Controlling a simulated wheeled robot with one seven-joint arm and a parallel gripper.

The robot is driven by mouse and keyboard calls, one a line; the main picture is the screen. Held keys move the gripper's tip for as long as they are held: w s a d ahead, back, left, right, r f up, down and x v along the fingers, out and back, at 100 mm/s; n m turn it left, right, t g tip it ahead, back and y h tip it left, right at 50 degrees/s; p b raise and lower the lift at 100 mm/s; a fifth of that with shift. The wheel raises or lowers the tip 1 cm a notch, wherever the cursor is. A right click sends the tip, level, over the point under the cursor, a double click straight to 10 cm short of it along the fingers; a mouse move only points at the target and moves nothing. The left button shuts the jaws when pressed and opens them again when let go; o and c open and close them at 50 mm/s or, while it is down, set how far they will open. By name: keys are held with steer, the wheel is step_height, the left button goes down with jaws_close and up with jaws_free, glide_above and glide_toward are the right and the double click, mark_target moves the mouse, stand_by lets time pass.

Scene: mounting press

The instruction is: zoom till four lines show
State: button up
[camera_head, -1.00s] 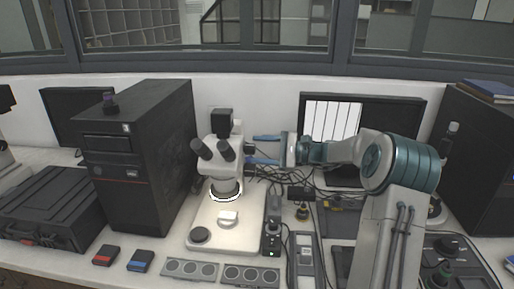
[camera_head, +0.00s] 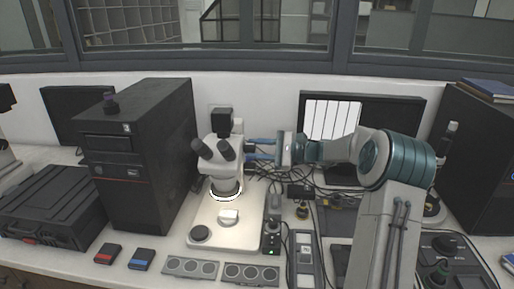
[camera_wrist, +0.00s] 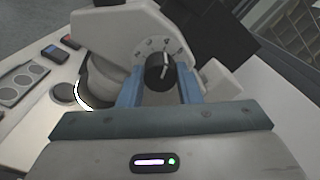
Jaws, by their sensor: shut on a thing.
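The white stereo microscope (camera_head: 222,158) stands on its lit base, with black eyepieces and a glowing ring light. My gripper (camera_head: 262,151) reaches its right side from the right. In the wrist view, my gripper's blue fingers (camera_wrist: 160,85) are shut on the black zoom knob (camera_wrist: 157,70), one on each side. The knob has a white pointer mark, and a numbered dial, with a 4 legible, shows above it. The monitor (camera_head: 375,108) behind shows a white picture with several dark vertical lines (camera_head: 334,118). My arm covers the lower part of that picture.
A black computer tower (camera_head: 140,150) stands left of the microscope. A small white piece (camera_head: 228,216) lies on the lit base. Cables and a control box (camera_head: 271,240) lie to the right. Grey three-hole trays (camera_head: 190,267) line the front.

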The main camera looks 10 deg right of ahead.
steer(key=m+p, duration=0.7)
steer(key=p, duration=0.1)
steer(key=shift+r, duration=0.15)
stand_by(0.3)
steer(key=o, duration=1)
steer(key=shift+d, duration=0.1)
steer(key=b+v, duration=0.3)
steer(key=v, duration=1)
steer(key=shift+d, duration=0.4)
